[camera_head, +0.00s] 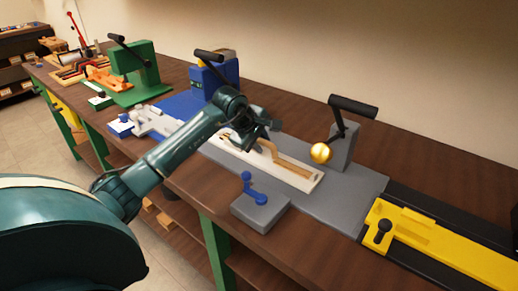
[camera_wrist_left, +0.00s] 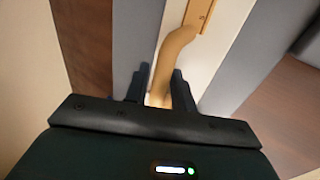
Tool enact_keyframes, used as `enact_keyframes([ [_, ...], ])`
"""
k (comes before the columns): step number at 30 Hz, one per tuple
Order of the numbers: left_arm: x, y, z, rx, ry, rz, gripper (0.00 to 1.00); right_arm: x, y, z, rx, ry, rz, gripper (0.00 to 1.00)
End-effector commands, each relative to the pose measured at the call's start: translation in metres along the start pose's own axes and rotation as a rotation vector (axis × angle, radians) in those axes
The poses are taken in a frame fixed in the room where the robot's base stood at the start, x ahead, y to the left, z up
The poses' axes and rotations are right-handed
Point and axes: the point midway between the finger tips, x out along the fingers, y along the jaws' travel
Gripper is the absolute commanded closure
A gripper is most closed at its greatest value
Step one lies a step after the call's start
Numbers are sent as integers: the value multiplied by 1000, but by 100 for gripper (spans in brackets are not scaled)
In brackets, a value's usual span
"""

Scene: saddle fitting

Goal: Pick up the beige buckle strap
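The beige buckle strap (camera_head: 267,149) lies on a white board (camera_head: 311,187) on the grey fixture, its curved end rising toward my left gripper. In the left wrist view the strap (camera_wrist_left: 172,50) runs down between the fingers. A flatter tan piece (camera_wrist_left: 199,14) adjoins its upper end. The strap's lowest end is partly hidden by the gripper. My right gripper is in neither view.
A lever clamp (camera_head: 345,140) with a gold ball (camera_head: 320,153) stands right of the strap. A grey block with a blue handle (camera_head: 261,204) sits in front. A yellow fixture (camera_head: 432,245) is at right; blue (camera_head: 213,78) and green (camera_head: 140,70) stations stand at left.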

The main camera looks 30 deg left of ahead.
Motion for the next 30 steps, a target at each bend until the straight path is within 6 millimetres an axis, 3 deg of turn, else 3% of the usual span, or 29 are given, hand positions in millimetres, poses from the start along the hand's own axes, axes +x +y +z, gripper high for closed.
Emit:
enact_keyframes([
  [3,0,0,0,0,0,0,75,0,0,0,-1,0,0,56],
  [12,0,0,0,-1,0,0,99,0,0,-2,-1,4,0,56],
  [23,-2,1,0,-1,0,1,100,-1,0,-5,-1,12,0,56],
  [30,-32,22,-1,0,3,6,100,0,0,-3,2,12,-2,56],
])
